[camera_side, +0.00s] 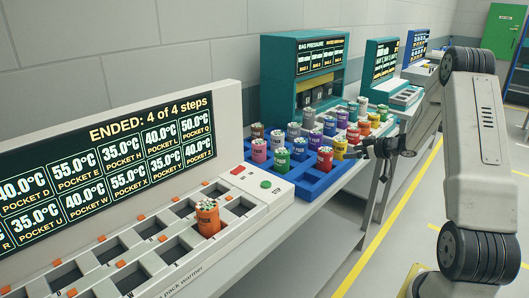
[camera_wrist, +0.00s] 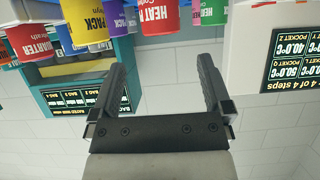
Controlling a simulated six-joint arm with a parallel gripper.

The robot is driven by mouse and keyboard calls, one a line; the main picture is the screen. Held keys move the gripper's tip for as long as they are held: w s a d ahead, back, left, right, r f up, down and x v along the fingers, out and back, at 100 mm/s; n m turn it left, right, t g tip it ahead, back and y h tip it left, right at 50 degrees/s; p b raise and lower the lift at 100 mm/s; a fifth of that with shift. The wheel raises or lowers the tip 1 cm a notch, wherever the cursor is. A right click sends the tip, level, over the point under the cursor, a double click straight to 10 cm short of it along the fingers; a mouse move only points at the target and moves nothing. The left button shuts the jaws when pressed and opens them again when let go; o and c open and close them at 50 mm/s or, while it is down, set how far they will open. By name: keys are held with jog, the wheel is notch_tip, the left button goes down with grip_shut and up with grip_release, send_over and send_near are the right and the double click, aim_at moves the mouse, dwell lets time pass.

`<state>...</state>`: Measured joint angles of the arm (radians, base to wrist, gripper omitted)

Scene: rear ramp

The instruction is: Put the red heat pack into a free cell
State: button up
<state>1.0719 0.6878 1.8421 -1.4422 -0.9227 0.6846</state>
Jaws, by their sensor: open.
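A red heat pack (camera_side: 325,159), a cup-like pot with pale pieces on top, stands upright in the blue rack (camera_side: 313,186) near its front right. In the wrist view, which looks upside down, a red pot lettered HEAT (camera_wrist: 157,18) hangs at the top edge, partly cut off. The blue rack shows bare cells at its front. My gripper (camera_side: 368,149) is at the rack's right side, beside the yellow pack (camera_side: 340,148). In the wrist view my gripper (camera_wrist: 162,66) is open, with nothing between its fingers.
The pack warmer (camera_side: 100,240) at left has several empty pockets and an orange pack (camera_side: 208,218) in one. Several coloured packs crowd the rack. Another red pot (camera_wrist: 30,42) reads QUARTER. A teal bag-pressure machine (camera_side: 275,75) stands behind. The floor at right is open.

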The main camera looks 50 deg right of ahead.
dwell(0.4)
jog(key=w+a+r+m+g+h, duration=0.1)
jog(key=w+a+g, duration=0.15)
jog(key=a, duration=0.55)
jog(key=w+a+r+g+h, duration=0.15)
jog(key=w+a, duration=0.25)
jog(key=a, duration=0.4)
jog(key=s+a+f+g+y, duration=0.1)
jog(key=s+a+f+g, duration=0.1)
jog(key=s+a, duration=0.5)
jog(key=s+a+f+n+g+y, duration=0.1)
jog(key=s+a+g, duration=0.3)
jog(key=a, duration=1.2)
jog(key=s, duration=0.4)
jog(key=shift+s+f, duration=0.3)
jog(key=shift+f, duration=0.05)
